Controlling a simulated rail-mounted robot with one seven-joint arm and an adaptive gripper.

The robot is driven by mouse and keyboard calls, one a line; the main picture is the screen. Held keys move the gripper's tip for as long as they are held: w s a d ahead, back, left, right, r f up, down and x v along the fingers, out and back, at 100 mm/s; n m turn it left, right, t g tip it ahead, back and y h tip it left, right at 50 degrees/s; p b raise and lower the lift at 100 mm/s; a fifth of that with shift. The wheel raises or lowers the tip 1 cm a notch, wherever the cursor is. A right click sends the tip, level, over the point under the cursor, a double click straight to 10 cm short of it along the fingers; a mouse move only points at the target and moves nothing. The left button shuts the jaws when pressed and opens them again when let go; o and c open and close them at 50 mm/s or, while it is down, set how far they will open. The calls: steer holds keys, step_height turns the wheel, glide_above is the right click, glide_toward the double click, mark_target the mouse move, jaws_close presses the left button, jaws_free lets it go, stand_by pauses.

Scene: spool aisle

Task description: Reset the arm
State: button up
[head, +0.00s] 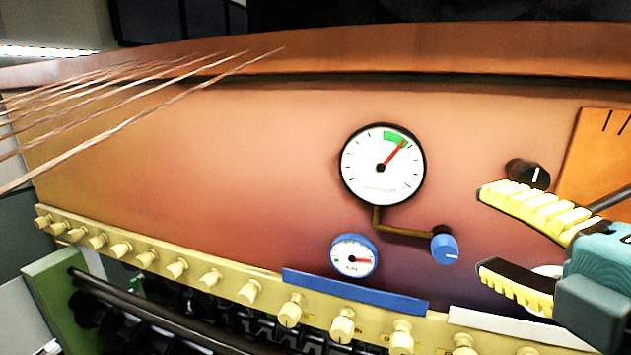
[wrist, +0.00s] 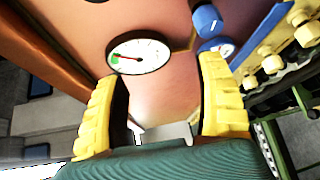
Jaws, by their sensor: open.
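My gripper (head: 490,230) is at the right side of the head view, with its yellow ribbed fingers spread apart and nothing between them. In the wrist view the gripper (wrist: 165,115) shows both fingers apart, with the reddish panel beyond them. It is in front of the panel (head: 230,150), right of the large round gauge (head: 382,188) and the blue knob (head: 445,246). The gauge also shows in the wrist view (wrist: 140,66), and so does the blue knob (wrist: 207,19). The gauge needle lies over the green band.
A black knob (head: 528,174) sits close to the upper finger. A small blue-rimmed gauge (head: 353,257) is below the large one. A cream rail (head: 215,281) with several knobs runs along the bottom. Several strands (head: 130,120) stretch across the upper left.

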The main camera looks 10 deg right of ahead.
steer(key=w+a+f+m+y, duration=0.1)
steer(key=w+a+f+m, duration=0.15)
steer(key=a+f, duration=0.6)
steer(key=w+a+f+m+y, duration=0.25)
steer(key=a+f, duration=0.25)
steer(key=a, duration=0.7)
steer(key=s+d+r+m+t+h, duration=0.3)
steer(key=s+m, duration=0.6)
steer(key=m, duration=0.6)
step_height(320, 180, up, 5)
steer(key=t+h, duration=0.2)
steer(key=t, duration=0.1)
steer(key=shift+d+f+m, duration=0.2)
steer(key=shift+d+m, duration=0.1)
steer(key=shift+m, duration=0.1)
steer(key=shift+h, duration=0.25)
steer(key=shift+c, duration=0.2)
